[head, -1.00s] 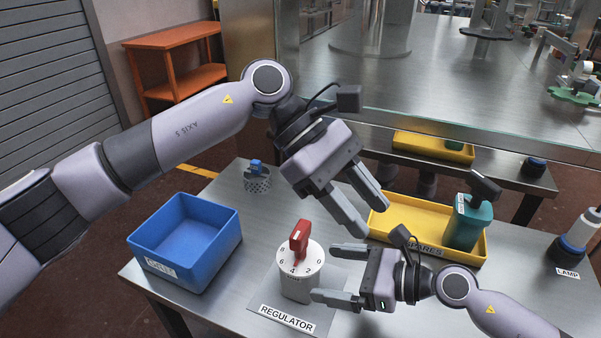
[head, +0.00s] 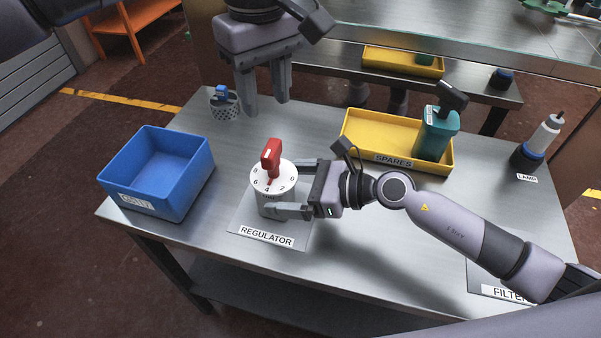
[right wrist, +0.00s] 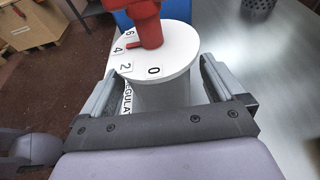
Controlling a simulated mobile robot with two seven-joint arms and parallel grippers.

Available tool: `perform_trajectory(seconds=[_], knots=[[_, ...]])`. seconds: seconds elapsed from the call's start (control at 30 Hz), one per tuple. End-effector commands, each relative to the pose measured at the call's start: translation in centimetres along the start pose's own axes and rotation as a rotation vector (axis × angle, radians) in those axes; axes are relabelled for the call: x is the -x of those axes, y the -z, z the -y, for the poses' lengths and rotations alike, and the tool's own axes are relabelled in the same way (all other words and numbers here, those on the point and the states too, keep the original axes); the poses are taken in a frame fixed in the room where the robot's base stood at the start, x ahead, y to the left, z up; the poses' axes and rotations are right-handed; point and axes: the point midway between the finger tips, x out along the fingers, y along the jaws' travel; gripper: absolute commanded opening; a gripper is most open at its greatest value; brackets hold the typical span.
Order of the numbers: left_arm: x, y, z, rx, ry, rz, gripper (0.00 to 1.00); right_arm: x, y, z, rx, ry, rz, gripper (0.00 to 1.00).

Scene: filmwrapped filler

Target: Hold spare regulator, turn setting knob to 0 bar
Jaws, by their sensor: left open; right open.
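The regulator (head: 275,202) is a white upright cylinder with a numbered dial top and a red setting knob (head: 270,158). It stands on the plate labelled REGULATOR. The knob (right wrist: 148,25) has its red pointer near the 4 in the right wrist view, with 2 and 0 nearer me. My right gripper (head: 282,187) is open, its fingers on either side of the white body. The right wrist view shows both fingers (right wrist: 158,66) with the body between them, not visibly clamped. My left gripper (head: 267,107) is open and empty, pointing down above the table behind the regulator.
A blue bin (head: 135,203) stands left of the regulator. A yellow SPARES tray (head: 372,150) holds a teal item with a dark top (head: 437,135). A perforated cup (head: 224,108) is at the back left, a lamp (head: 535,142) at the right. The front middle table is clear.

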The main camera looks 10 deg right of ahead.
Motion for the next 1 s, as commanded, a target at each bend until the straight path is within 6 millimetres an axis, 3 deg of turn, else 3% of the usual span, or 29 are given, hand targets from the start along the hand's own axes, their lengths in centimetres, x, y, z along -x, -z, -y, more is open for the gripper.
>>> perform_trajectory(seconds=[0.2, 0.6, 0.87, 0.9, 1.0], knots=[[0.0, 0.0, 0.0, 0.0, -0.001, 0.002, 0.43, -2.4, -0.1, 0.0, -0.001, -0.001, 0.001, 0.96], [0.0, 0.0, 0.0, 0.001, -0.001, 0.002, 0.43, -3.0, 0.0, 0.0, 0.0, 0.0, 0.0, 0.96], [0.0, 0.0, 0.0, 0.001, -0.001, 0.002, 0.43, -2.9, 0.0, 0.0, 0.0, 0.0, -0.001, 0.11], [0.0, 0.0, 0.0, 0.001, -0.001, 0.002, 0.43, -2.9, 0.0, 0.0, 0.0, 0.0, -0.001, 0.61], [0.0, 0.0, 0.0, 0.001, -0.001, 0.002, 0.43, -2.9, 0.0, 0.0, 0.0, 0.0, -0.001, 0.29]])
